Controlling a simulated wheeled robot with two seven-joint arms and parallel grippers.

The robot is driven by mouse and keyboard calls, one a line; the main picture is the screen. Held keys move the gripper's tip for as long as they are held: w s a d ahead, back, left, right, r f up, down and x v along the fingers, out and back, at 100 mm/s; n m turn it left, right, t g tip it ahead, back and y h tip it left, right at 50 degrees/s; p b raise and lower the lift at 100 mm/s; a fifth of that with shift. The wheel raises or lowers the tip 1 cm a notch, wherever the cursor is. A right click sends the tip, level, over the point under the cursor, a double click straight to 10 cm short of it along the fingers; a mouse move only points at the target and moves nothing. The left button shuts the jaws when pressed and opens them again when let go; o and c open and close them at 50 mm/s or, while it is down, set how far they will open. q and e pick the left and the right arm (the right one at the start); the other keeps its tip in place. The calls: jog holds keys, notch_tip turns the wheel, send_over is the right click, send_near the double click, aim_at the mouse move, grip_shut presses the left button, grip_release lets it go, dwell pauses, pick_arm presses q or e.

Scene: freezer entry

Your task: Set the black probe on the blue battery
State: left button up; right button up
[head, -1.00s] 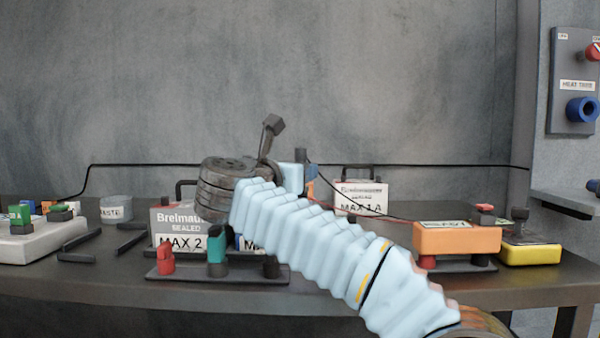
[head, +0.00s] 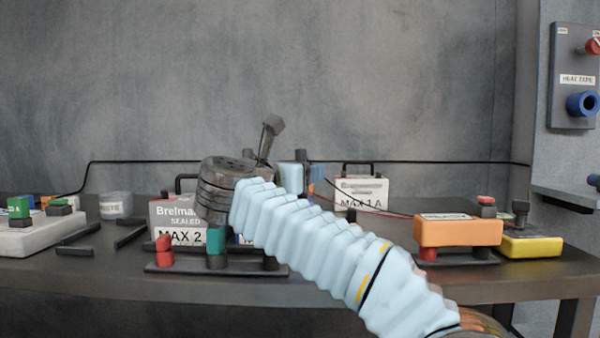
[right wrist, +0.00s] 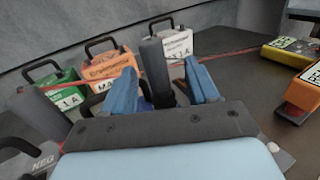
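The black probe (right wrist: 154,68) stands nearly upright between the two blue fingers of my right gripper (right wrist: 161,88) in the right wrist view. A gap shows between the probe and the right finger, so the gripper looks open around it. In the head view, the probe's dark top (head: 301,156) shows above the gripper (head: 303,180), beyond my sleeved right arm. A dark blue patch (right wrist: 146,98), perhaps the blue battery, shows behind the fingers. The probe's lower end and what it rests on are hidden. My left gripper is out of view.
Green (right wrist: 66,96), orange (right wrist: 108,68) and white (right wrist: 175,44) batteries with handles stand behind the gripper. An orange box (head: 457,231) and a yellow box (head: 531,247) sit at right. A red wire runs across the bench. A dark stand with coloured posts (head: 165,252) lies in front.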

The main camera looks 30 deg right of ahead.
jog(key=shift+s+a, duration=0.1)
jog(key=shift+a, duration=0.15)
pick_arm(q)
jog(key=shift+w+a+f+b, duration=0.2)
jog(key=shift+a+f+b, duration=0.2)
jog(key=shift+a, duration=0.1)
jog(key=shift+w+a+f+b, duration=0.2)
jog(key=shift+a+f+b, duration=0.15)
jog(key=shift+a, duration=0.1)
pick_arm(e)
jog(key=v, duration=1.3)
jog(key=shift+a, duration=0.15)
jog(key=shift+s, duration=0.1)
